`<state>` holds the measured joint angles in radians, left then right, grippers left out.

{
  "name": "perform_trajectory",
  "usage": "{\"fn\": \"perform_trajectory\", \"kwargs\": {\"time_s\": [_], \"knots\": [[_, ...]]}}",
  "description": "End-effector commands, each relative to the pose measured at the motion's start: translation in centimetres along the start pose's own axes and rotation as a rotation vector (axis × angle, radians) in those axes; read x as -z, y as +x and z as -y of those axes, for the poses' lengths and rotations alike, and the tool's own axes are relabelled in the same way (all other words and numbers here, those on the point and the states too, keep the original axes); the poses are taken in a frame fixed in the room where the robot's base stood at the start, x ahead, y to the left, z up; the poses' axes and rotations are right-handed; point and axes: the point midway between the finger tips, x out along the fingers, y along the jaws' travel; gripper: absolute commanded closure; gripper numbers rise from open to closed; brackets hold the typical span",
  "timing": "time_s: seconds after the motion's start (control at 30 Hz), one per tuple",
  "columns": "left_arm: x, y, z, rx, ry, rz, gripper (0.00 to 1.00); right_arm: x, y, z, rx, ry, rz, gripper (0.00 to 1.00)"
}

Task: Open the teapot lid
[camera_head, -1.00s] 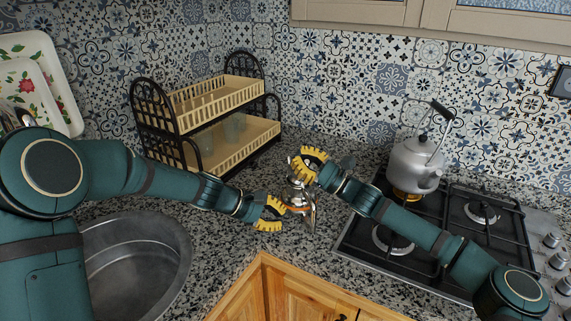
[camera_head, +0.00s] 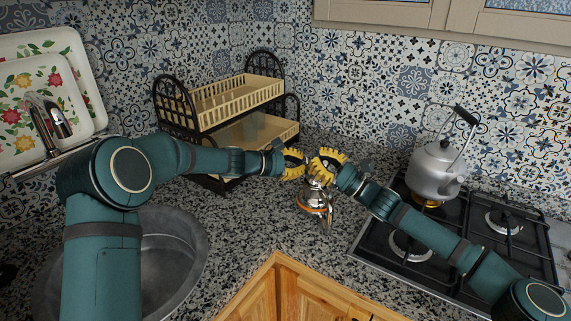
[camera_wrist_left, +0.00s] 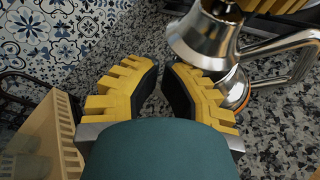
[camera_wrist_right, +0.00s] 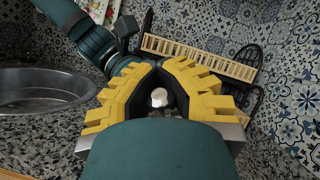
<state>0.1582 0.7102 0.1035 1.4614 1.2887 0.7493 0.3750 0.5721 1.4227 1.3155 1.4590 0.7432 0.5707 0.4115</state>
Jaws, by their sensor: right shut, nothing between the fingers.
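The shiny silver teapot (camera_head: 315,205) with an orange band stands on the speckled counter, below my two grippers. In the left wrist view its metal body and curved parts (camera_wrist_left: 205,38) show at the upper right, beyond the fingertips. I cannot make out whether the lid is seated. My right gripper (camera_head: 325,162) is shut and empty just above the teapot's top. A small pale shape (camera_wrist_right: 159,97) shows through its fingers in the right wrist view. My left gripper (camera_head: 293,164) is beside it, left of and above the teapot. Its fingertips are close together, with nothing visibly held.
A two-tier dish rack (camera_head: 225,105) stands behind and left. A grey kettle (camera_head: 437,170) sits on the gas stove (camera_head: 450,235) at right. The sink (camera_head: 175,255) is at left, with floral trays (camera_head: 35,85) behind it. The counter in front of the teapot is clear.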

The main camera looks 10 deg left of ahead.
Motion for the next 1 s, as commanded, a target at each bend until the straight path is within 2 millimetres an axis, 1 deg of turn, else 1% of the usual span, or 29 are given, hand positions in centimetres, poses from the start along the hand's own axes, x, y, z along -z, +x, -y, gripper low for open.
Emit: {"fn": "perform_trajectory", "kwargs": {"time_s": [0.03,0.1,0.23,0.53,0.7,0.93,0.97,1.0], "knots": [[0.0,0.6,0.0,0.001,0.001,0.001,1.0,0.3,-0.1,-0.1,0.001,0.001,-0.005,1.0],[0.0,1.1,0.0,0.001,0.0,0.001,1.0,0.3,-0.1,-0.1,0.001,0.001,-0.005,1.0],[0.0,1.5,0.0,0.0,0.0,0.0,1.0,0.3,-0.1,-0.1,0.001,0.001,-0.005,1.0],[0.0,1.6,0.0,0.0,0.0,0.0,1.0,0.3,-0.1,-0.1,0.001,0.001,-0.005,1.0],[-1.3,1.2,-0.1,-0.001,0.001,0.002,1.0,0.3,-0.1,0.0,0.001,0.001,-0.006,1.0],[-1.3,1.2,-0.1,0.0,0.001,0.001,1.0,0.1,-0.1,0.0,0.001,0.001,-0.003,1.0],[-1.3,1.1,-0.1,0.0,0.001,0.001,1.0,0.1,-0.1,0.0,0.001,0.0,-0.003,0.96],[-1.3,1.1,-0.1,0.0,0.001,0.001,1.0,0.1,-0.1,0.0,0.0,0.0,-0.002,0.82]]}}
